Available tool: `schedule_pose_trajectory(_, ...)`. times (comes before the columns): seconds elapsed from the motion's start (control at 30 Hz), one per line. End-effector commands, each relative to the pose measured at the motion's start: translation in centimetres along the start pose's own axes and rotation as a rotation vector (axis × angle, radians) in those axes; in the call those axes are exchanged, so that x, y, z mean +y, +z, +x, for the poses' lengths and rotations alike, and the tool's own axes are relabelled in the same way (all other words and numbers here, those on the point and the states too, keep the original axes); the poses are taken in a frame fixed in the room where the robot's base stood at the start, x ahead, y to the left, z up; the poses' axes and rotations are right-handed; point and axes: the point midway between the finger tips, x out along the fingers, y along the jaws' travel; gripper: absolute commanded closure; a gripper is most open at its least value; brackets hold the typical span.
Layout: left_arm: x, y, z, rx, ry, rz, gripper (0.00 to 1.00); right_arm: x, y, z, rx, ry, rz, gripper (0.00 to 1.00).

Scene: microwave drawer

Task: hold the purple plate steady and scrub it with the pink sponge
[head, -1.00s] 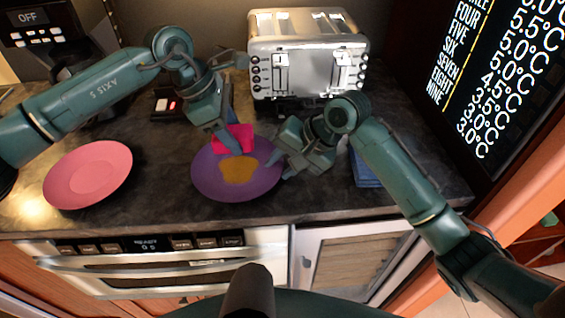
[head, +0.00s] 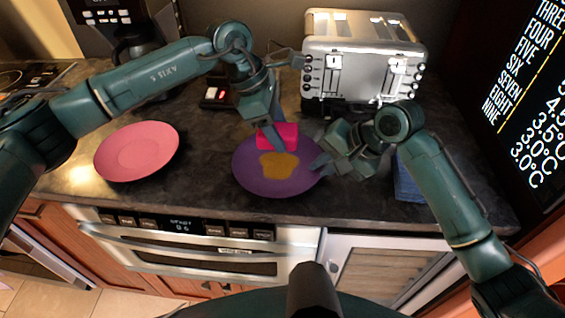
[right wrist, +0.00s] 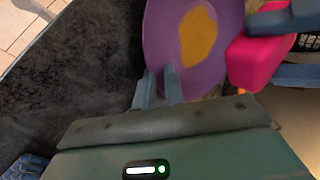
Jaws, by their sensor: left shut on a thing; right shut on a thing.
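The purple plate (head: 250,180) lies on the dark counter with a yellow-brown stain (head: 279,166) at its middle. The plate also shows in the right wrist view (right wrist: 165,38). My left gripper (head: 267,138) is shut on the pink sponge (head: 287,132) at the plate's far edge, beside the stain. The sponge also shows in the right wrist view (right wrist: 250,62). My right gripper (head: 322,165) is shut on the plate's right rim. In the right wrist view its fingers (right wrist: 160,88) pinch that rim.
A pink plate (head: 137,150) lies on the counter to the left. A silver toaster (head: 360,65) stands behind. A blue folded cloth (head: 406,180) is partly hidden by my right arm. A small device with a red light (head: 219,94) sits behind the plates. The oven (head: 180,247) is below the counter edge.

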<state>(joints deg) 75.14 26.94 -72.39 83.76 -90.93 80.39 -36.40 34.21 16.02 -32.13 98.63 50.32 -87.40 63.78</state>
Motion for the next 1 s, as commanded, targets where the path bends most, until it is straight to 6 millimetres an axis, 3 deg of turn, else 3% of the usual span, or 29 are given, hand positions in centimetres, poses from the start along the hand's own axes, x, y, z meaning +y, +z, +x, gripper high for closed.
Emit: schedule_pose_trajectory(1.0, 0.0, -2.1, 5.0, 0.0, 0.0, 0.0, 0.69, 0.3, 0.1, 0.2, -0.005, 0.008, 0.0, 1.0)
